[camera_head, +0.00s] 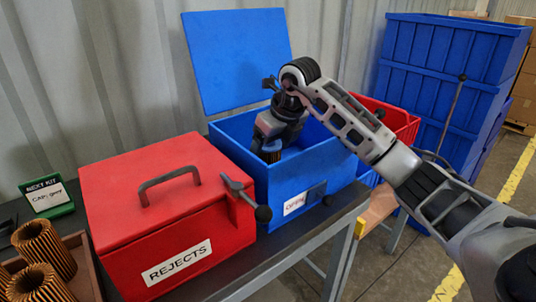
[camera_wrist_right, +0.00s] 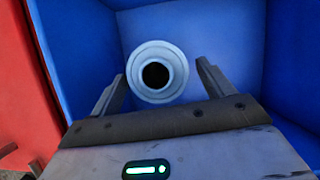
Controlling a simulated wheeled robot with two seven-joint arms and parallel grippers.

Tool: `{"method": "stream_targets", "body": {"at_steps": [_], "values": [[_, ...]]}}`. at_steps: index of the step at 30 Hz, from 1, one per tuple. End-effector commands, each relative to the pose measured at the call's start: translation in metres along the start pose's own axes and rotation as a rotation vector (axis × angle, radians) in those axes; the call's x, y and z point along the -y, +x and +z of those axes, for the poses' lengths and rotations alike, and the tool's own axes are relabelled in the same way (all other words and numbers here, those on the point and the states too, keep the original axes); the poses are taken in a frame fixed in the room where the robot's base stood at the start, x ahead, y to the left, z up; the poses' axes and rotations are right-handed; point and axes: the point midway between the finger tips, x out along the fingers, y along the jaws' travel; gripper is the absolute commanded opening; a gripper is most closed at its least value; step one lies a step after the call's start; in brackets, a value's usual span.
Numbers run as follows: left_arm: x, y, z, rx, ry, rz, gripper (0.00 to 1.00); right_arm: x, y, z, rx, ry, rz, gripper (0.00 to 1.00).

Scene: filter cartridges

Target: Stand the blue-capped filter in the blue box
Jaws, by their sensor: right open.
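The blue box (camera_head: 312,172) stands on the bench with its lid (camera_head: 238,60) raised. My right arm reaches over it from the right, and my right gripper (camera_head: 270,148) is down inside. In the right wrist view a filter with a pale blue-grey round cap (camera_wrist_right: 174,58) and a dark centre hole stands in the blue box, seen end-on from above. The open fingers are to either side of it, apart from the cap. My left gripper is not in view.
A shut red REJECTS box (camera_head: 110,222) with a grey handle adjoins the blue box on the left. Brown pleated filters (camera_head: 45,250) stand in a tray at the left edge. A NEXT KIT sign (camera_head: 46,196) reads "CAP: grey". A red bin (camera_head: 398,119) and blue crates (camera_head: 450,75) are behind.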

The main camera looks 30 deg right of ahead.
Motion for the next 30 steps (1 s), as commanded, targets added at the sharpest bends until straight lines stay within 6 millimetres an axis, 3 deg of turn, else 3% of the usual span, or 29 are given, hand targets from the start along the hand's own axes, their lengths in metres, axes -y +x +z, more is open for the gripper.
{"method": "stream_targets", "body": {"at_steps": [6, 12, 30], "values": [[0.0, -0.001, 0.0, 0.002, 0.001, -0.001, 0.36, 0.001, -0.05, 0.001, 0.004, -0.001, -0.002, 0.8], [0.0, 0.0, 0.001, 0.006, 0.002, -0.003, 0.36, 0.0, -0.078, 0.001, 0.002, 0.0, -0.001, 0.8], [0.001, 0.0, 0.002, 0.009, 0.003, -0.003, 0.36, 0.0, -0.086, 0.0, -0.001, 0.0, 0.0, 0.8]]}}
